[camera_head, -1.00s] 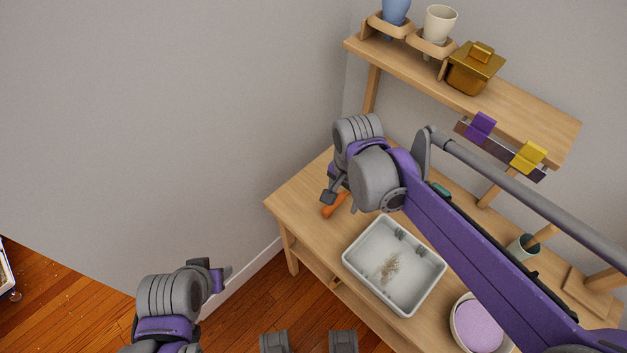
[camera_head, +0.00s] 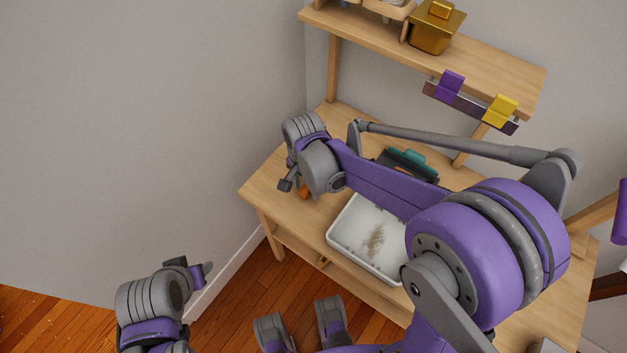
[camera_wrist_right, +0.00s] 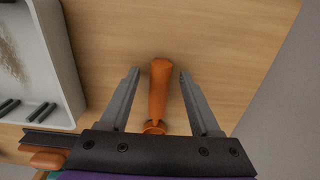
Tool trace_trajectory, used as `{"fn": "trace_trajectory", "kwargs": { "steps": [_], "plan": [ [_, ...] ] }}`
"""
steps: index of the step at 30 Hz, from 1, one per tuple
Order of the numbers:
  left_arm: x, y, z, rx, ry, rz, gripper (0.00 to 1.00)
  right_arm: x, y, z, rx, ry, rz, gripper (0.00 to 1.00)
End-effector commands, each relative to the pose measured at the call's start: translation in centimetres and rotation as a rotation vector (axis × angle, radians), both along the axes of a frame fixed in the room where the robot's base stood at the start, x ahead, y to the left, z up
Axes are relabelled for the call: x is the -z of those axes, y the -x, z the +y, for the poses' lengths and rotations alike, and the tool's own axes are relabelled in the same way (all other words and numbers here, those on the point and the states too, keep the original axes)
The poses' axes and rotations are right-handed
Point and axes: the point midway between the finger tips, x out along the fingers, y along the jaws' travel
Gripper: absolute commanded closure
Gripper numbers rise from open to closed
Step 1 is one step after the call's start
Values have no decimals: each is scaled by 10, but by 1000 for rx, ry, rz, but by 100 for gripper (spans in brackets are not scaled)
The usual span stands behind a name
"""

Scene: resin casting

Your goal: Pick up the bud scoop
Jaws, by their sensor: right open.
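An orange handle, which I take to be the bud scoop (camera_wrist_right: 158,90), lies on the wooden table in the right wrist view. My right gripper (camera_wrist_right: 158,74) is open, with one finger on each side of the handle and a gap on both sides. The handle's flared lower end runs under the gripper's palm, so the rest of the tool is hidden. In the head view a small orange part (camera_head: 303,192) shows beside the right gripper (camera_head: 288,184). My left gripper (camera_head: 203,272) is off the table at lower left; its jaw opening is unclear.
A white tray (camera_head: 333,238) with brownish bits stands beside the handle. A dark item with a teal part (camera_head: 408,160) lies farther back. A shelf (camera_head: 480,66) with a gold box (camera_head: 435,28) and purple and yellow clips overhangs the table (camera_head: 262,190). A wall is close on the left.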

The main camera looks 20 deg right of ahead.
Motion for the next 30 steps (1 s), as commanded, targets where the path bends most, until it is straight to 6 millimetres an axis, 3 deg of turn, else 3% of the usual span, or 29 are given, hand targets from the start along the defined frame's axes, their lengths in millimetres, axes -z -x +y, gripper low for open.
{"fn": "trace_trajectory", "kwargs": {
  "steps": [9, 20, 30],
  "plan": [
    [1, 0, 0, 0, 0, 0, 50, 8, 0, 0, 0, 0, 0, 36],
    [1, 0, 0, 0, 0, 0, 50, 7, 0, 0, -1, 0, 0, 99],
    [1, 0, 0, 0, 0, 0, 50, 7, 0, 0, -1, 0, 0, 100]
  ]
}}
